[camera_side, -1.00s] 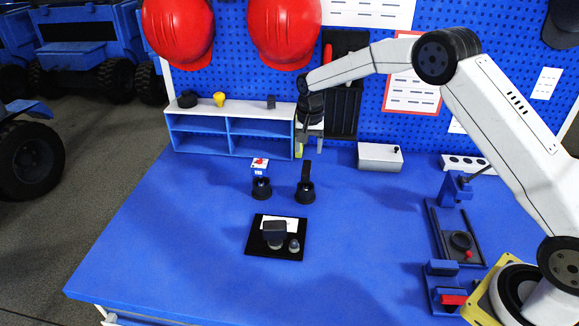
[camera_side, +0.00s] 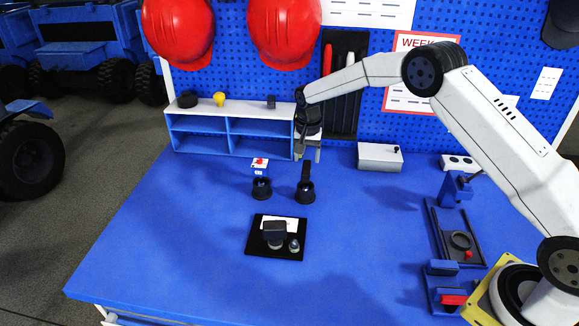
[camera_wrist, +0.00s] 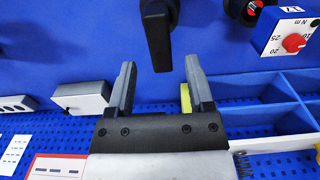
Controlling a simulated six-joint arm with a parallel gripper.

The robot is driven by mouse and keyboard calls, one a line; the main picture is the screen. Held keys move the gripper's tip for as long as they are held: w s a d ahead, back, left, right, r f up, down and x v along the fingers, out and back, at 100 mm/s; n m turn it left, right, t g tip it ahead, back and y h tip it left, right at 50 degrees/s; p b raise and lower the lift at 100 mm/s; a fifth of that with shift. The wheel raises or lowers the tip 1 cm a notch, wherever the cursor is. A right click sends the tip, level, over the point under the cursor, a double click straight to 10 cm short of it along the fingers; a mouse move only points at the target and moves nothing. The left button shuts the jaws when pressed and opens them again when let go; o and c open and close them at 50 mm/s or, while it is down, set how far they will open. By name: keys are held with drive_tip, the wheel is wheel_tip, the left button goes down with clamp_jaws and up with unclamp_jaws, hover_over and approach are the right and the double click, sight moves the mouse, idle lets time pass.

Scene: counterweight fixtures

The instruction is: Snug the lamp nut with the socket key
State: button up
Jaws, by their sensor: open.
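My gripper (camera_side: 307,154) is open and empty, above the back of the blue bench near the shelf. A black upright handle, perhaps the socket key (camera_side: 306,172), stands in a round black holder (camera_side: 305,194) just below and in front of it. In the wrist view the handle (camera_wrist: 158,38) lies ahead of my open gripper (camera_wrist: 160,68), roughly centred between the fingers and apart from them. A black mat (camera_side: 260,250) nearer the front carries a dark block-shaped fixture (camera_side: 275,232) and a small grey round piece (camera_side: 294,245). I cannot tell which part is the lamp nut.
A second black holder (camera_side: 261,189) stands left of the handle. Behind it is a torque dial with a red knob (camera_wrist: 294,42). A blue-and-white shelf (camera_side: 200,150), a grey box (camera_side: 380,158) and a blue fixture (camera_side: 438,235) surround clear bench.

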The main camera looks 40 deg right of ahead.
sight(306, 166)
drive_tip(key=shift+f, duration=2.95)
clamp_jaws()
